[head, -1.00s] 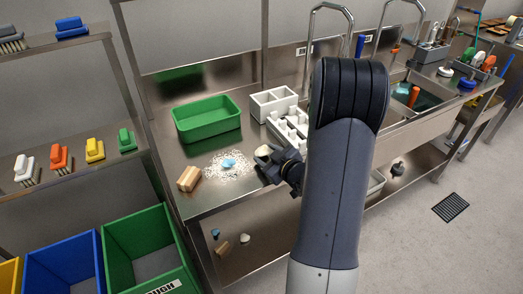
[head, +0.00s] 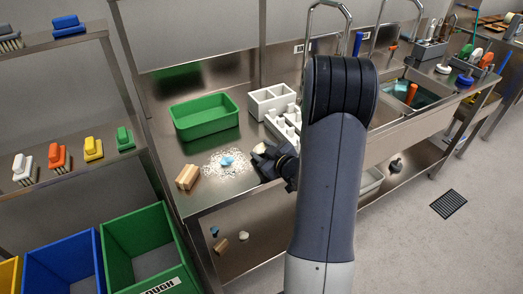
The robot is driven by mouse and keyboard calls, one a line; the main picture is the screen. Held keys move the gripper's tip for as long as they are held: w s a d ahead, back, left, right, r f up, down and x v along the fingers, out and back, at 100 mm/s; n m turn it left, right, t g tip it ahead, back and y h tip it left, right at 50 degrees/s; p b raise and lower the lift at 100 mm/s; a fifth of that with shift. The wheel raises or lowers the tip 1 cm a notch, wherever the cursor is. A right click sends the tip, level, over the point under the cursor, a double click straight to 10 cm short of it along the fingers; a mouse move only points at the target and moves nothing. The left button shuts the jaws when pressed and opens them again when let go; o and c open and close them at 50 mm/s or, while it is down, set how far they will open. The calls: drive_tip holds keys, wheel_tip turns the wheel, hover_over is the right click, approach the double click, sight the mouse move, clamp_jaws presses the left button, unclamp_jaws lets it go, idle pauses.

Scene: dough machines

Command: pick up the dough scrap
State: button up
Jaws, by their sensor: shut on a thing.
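My gripper (head: 260,153) is low over the steel worktop (head: 213,193), just right of the patch of white crumbs.
A green tub (head: 204,118) stands behind the crumbs, and a white divided box (head: 271,101) stands behind my gripper. Green (head: 148,250) and blue (head: 62,266) bins stand at lower left.

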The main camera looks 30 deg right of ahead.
wheel_tip(320, 180, up, 10)
drive_tip(key=p, duration=0.1)
idle(0.4)
idle(0.9)
